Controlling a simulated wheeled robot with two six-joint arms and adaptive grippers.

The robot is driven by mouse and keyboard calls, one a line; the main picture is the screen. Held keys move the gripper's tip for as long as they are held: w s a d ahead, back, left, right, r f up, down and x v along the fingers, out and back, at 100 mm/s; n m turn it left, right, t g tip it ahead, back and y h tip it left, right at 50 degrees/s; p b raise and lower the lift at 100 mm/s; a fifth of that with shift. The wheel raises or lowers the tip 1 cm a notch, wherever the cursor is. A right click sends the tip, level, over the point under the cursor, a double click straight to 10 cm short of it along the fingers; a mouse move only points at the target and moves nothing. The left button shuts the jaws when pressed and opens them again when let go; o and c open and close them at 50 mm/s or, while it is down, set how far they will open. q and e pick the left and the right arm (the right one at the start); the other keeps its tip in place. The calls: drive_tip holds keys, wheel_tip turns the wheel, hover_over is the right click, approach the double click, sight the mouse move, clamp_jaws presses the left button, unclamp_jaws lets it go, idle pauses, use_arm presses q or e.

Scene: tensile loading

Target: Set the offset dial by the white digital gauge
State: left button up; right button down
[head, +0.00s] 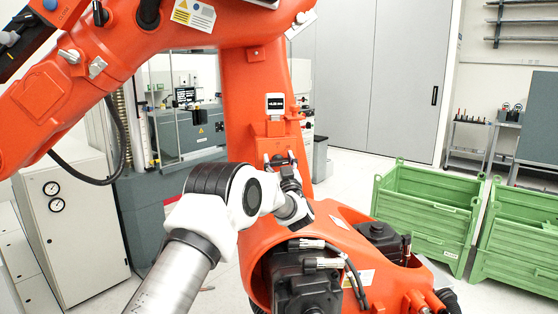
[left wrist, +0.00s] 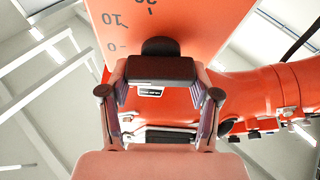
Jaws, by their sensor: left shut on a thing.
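The white digital gauge (head: 276,104) stands upright on the orange robot arm, its dark display lit with digits too small to read. Below it my left gripper (head: 280,160) reaches the orange column. In the left wrist view my left gripper (left wrist: 160,82) is shut on a dark bar-shaped dial handle (left wrist: 158,69), with a finger on either side. A round black part of the offset dial shows behind the handle. My right gripper is not in view.
The big orange robot arm (head: 240,95) arches over and around my left arm. Its dark motor (head: 305,285) sits close below my wrist. Green crates (head: 425,215) stand on the floor at right. A white cabinet (head: 75,215) with round gauges is at left.

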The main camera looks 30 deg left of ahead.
use_arm(q)
drive_tip(key=m+t+h, duration=0.1)
drive_tip(key=m, duration=0.3)
drive_tip(key=shift+f+h+p, duration=0.1)
drive_tip(key=shift+h+p, duration=0.25)
drive_tip(key=shift+h, duration=0.05)
drive_tip(key=m+t+h, duration=0.1)
drive_tip(key=m, duration=0.2)
drive_tip(key=m+h+p, duration=0.1)
drive_tip(key=m, duration=0.1)
drive_tip(key=shift+w+d+m+t, duration=0.1)
drive_tip(key=shift+w+m+t, duration=0.05)
drive_tip(key=shift+m+t, duration=0.25)
drive_tip(key=m+h+p, duration=0.1)
drive_tip(key=m, duration=0.2)
drive_tip(key=m+h+p, duration=0.2)
drive_tip(key=shift+w+m, duration=0.1)
drive_tip(key=shift+m, duration=0.3)
drive_tip(key=shift+d+f+m+h+p, duration=0.15)
drive_tip(key=shift+m+h+p, duration=0.3)
drive_tip(key=shift+m+p, duration=0.45)
drive_tip(key=shift+a+f+m+h+p, duration=0.1)
drive_tip(key=shift+m+h+p, duration=0.45)
drive_tip(key=shift+m, duration=0.65)
